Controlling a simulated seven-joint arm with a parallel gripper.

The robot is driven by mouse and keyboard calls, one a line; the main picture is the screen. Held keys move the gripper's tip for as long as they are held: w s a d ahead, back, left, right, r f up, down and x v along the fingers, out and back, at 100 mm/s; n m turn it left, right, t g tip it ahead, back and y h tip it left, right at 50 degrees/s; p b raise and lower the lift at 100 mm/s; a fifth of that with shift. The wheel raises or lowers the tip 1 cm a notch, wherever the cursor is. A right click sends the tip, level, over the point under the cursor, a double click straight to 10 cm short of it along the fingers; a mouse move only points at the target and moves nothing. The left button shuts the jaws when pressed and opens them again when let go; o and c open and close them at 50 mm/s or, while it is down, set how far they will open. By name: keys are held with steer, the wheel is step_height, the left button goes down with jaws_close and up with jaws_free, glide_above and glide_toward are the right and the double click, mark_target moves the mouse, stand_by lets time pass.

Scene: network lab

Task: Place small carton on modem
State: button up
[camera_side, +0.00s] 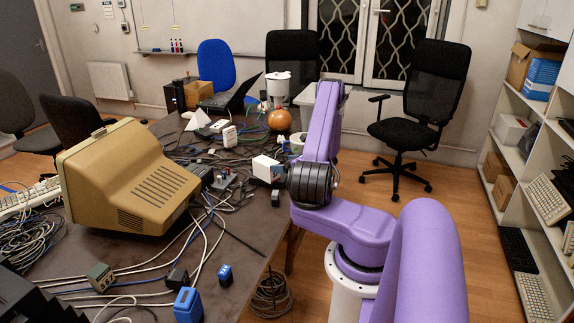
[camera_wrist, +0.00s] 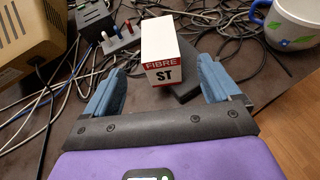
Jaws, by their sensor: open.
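The small carton (camera_wrist: 168,55), white with red bands and "FIBRE ST" on its end, stands between the fingers of my gripper (camera_wrist: 160,66) in the wrist view. Gaps show on both sides, so the fingers are apart from it. In the side view the white carton (camera_side: 264,165) is at the table's right part, by my gripper (camera_side: 278,172). A dark, flat, rounded thing (camera_wrist: 188,88) shows under or just beside the carton; it may be the modem, but most of it is hidden. I cannot tell whether the carton rests on it.
A beige monitor (camera_side: 125,180) stands at the table's left. Many loose cables surround the carton. A grey block with coloured plugs (camera_wrist: 118,40) and a dark box (camera_wrist: 92,20) lie left of it. A white-blue mug (camera_wrist: 290,25) stands to the right, near the table edge.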

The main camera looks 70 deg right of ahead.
steer(key=w+a+r+n+y, duration=0.3)
steer(key=w+a+n+y, duration=0.15)
steer(key=w+a, duration=0.3)
steer(key=w+a+r+n+y, duration=0.4)
steer(key=w+a+n, duration=0.25)
steer(key=a, duration=0.25)
steer(key=a+r+n+g+y, duration=0.35)
steer(key=a+n, duration=0.25)
steer(key=a, duration=0.6)
steer(key=a+r+n+g+y, duration=0.25)
steer(key=a+n+g, duration=0.3)
steer(key=a, duration=0.55)
steer(key=s+a+r+n+g+h, duration=0.35)
steer(key=s+a+n+g, duration=0.35)
steer(key=s+a+n, duration=0.75)
steer(key=s+d+r+n+t+h, duration=0.1)
steer(key=s+n+h, duration=0.1)
steer(key=s+n, duration=0.6)
steer(key=s+d+r+n+t+h, duration=0.1)
steer(key=s+n+t+h, duration=0.1)
steer(key=s+n, duration=0.6)
steer(key=shift+s+d+t+h, duration=0.25)
steer(key=shift+d+t+h, duration=0.1)
steer(key=shift+h, duration=0.45)
